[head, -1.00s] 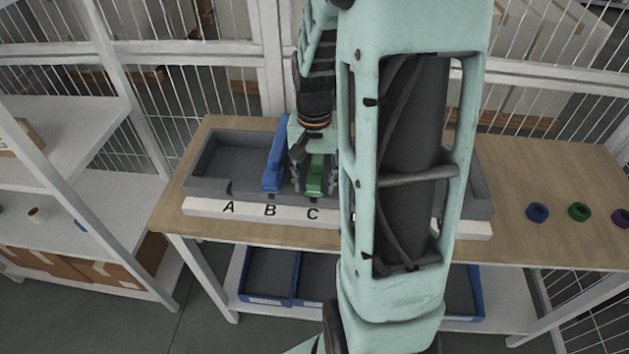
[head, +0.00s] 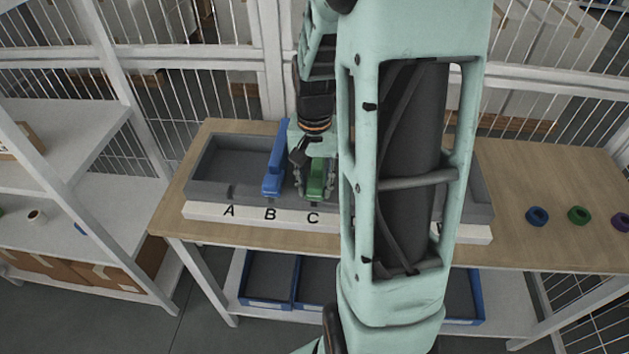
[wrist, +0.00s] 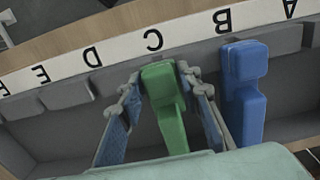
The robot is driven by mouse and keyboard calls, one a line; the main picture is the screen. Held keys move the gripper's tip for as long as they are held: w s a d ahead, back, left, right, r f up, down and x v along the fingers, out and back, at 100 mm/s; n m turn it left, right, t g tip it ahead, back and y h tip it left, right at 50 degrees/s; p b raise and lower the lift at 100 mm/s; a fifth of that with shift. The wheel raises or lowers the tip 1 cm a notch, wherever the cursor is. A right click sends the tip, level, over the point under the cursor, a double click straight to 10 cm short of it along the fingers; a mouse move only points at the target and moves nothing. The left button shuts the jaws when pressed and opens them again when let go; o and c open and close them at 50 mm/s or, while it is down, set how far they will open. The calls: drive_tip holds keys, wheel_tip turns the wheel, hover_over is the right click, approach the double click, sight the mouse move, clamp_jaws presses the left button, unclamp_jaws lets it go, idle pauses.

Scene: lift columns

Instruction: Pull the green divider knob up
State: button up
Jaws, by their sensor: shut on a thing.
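The green divider (head: 317,177) stands at slot C of the grey tray (head: 215,190). Its knob (wrist: 160,76) shows in the wrist view between the two fingers of my gripper (wrist: 165,92). In the head view my gripper (head: 316,180) comes down over it from above. My gripper is shut on the green divider knob, one finger on each side. My arm hides the right part of the tray in the head view. I cannot tell whether the divider is raised at all.
A blue divider (head: 275,165) stands close by at slot B and also shows in the wrist view (wrist: 244,90). A white lettered strip (head: 250,217) runs along the tray's front. Blue (head: 537,216) and green (head: 579,215) rings lie on the bare table at right.

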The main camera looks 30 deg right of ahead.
sight(315, 183)
drive_tip(key=shift+r+p, duration=0.7)
drive_tip(key=shift+r, duration=0.45)
drive_tip(key=shift+c, duration=0.8)
drive_tip(key=shift+r, duration=0.2)
drive_tip(key=o, duration=0.9)
wheel_tip(315, 183, up, 9)
drive_tip(key=p, duration=0.7)
